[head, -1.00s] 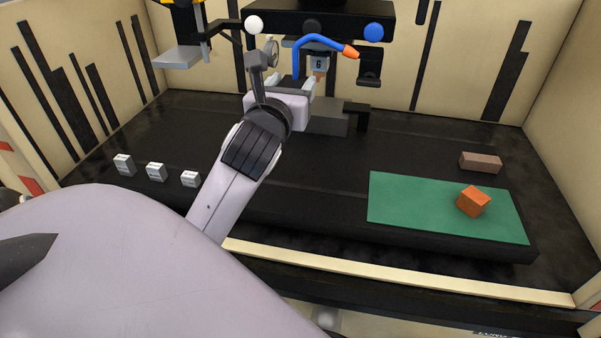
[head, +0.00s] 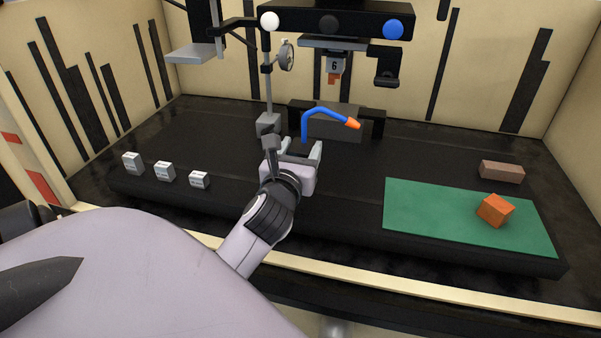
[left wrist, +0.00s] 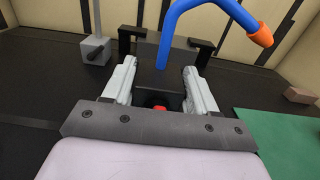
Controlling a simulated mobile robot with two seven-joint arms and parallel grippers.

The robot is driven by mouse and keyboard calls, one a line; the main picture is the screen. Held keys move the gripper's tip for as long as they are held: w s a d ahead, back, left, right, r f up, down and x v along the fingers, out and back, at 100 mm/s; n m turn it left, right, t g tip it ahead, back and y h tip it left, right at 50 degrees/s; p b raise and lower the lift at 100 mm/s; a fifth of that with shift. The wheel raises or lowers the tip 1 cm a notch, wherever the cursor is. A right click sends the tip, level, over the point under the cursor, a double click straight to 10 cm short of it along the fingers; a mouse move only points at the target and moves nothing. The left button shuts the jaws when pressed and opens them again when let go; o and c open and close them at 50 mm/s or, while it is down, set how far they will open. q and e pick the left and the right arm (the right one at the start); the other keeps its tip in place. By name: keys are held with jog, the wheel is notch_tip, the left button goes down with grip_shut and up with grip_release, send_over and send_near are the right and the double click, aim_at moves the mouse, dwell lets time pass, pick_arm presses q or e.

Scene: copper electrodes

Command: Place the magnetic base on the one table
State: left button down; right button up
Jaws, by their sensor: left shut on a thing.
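My left gripper (head: 302,150) is shut on a dark block with a red spot, the magnetic base (left wrist: 158,84). A blue bent hose (head: 318,111) with an orange tip rises from the block. The hose also shows in the left wrist view (left wrist: 176,22). The block sits between the two light grey fingers, low over the black table (head: 235,150), in front of a grey vise-like block. I cannot tell whether its underside touches the table. In the head view the block is mostly hidden by the gripper. My right gripper is not in view.
A grey base (head: 268,124) with a rod and dial gauge stands close behind left of the gripper. A grey vise-like block (head: 338,122) is behind it. Several small white blocks (head: 164,171) lie left. An orange block (head: 495,210) rests on a green mat (head: 430,215) at right.

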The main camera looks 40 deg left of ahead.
pick_arm(q)
notch_tip(320, 180, down, 4)
jog(key=shift+r+b, duration=0.25)
jog(key=shift+b, duration=0.45)
jog(key=shift+f, duration=0.25)
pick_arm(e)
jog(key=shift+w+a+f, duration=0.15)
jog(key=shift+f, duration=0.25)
pick_arm(q)
jog(key=shift+f, duration=0.2)
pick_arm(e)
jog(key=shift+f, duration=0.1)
pick_arm(q)
jog(key=shift+c, duration=1.6)
grip_release()
jog(key=shift+f, duration=0.2)
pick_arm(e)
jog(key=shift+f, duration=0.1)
